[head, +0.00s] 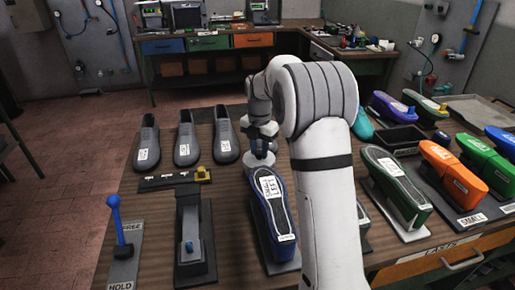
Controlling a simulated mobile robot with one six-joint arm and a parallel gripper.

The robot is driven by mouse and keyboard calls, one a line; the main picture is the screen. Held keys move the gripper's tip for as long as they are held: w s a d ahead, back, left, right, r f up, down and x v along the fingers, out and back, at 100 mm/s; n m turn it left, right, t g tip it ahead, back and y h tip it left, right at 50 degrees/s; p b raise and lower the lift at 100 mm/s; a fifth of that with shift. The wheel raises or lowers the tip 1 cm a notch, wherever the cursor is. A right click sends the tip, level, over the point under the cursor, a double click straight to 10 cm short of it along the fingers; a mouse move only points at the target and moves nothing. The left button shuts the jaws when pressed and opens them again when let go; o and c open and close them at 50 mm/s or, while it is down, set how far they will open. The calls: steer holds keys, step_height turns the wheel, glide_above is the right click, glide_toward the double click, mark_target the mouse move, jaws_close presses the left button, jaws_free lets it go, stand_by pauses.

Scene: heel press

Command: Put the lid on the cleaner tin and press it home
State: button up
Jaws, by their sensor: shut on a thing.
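My gripper (263,146) points down behind the far end of the blue shoe form, partly hidden by my own arm. It is shut on a small pale grey round piece that looks like the lid (259,164). The piece is low, close to the bench top. I cannot make out the cleaner tin clearly; whether it is under the lid, and whether the two touch, cannot be told from here.
The blue shoe form (271,205) stands just in front of my gripper. Three grey shoes (186,143) stand to the left. A blue-handled lever (115,220) and a black stand (192,235) are at front left. Green (397,185) and orange (452,170) forms fill the right.

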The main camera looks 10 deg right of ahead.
mark_target(259, 152)
steer(key=shift+f, duration=0.75)
stand_by(1.4)
steer(key=o, duration=1.3)
steer(key=shift+r, duration=0.1)
steer(key=shift+r+p, duration=2.45)
steer(key=shift+r, duration=1.05)
